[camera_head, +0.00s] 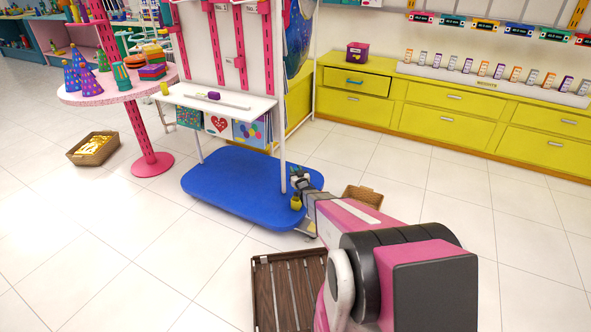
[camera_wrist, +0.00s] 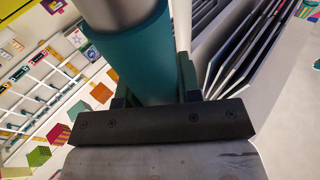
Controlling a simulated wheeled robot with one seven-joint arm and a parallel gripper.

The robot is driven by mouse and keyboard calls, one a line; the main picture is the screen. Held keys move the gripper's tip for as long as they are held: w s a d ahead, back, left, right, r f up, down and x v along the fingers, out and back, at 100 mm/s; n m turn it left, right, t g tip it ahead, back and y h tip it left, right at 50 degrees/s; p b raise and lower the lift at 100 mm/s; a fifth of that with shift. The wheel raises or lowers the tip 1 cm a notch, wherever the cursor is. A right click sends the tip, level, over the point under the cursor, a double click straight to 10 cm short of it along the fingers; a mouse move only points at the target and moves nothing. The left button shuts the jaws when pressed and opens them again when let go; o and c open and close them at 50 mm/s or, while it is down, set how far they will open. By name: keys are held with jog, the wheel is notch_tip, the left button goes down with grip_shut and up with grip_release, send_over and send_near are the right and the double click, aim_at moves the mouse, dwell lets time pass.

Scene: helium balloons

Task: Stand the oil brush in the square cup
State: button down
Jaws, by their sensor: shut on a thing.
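My gripper (camera_head: 300,182) is low beside the white stand, above the right end of the blue base, small and hard to make out in the head view. In the wrist view my gripper (camera_wrist: 153,92) is shut on a thick teal cylinder (camera_wrist: 138,58) with a grey metal-like part at its top. It looks like the oil brush, but its bristles are out of view. I cannot make out the square cup for certain. A small yellow cup-like thing (camera_head: 164,89) stands at the left end of the white shelf.
A small yellow object (camera_head: 296,203) is just below my gripper. A brown slatted crate (camera_head: 262,290) and a wicker basket (camera_head: 362,197) are on the floor. Open floor lies at the left front.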

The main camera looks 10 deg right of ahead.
jog(key=shift+f, duration=2.65)
notch_tip(320, 180, down, 8)
dwell(5.0)
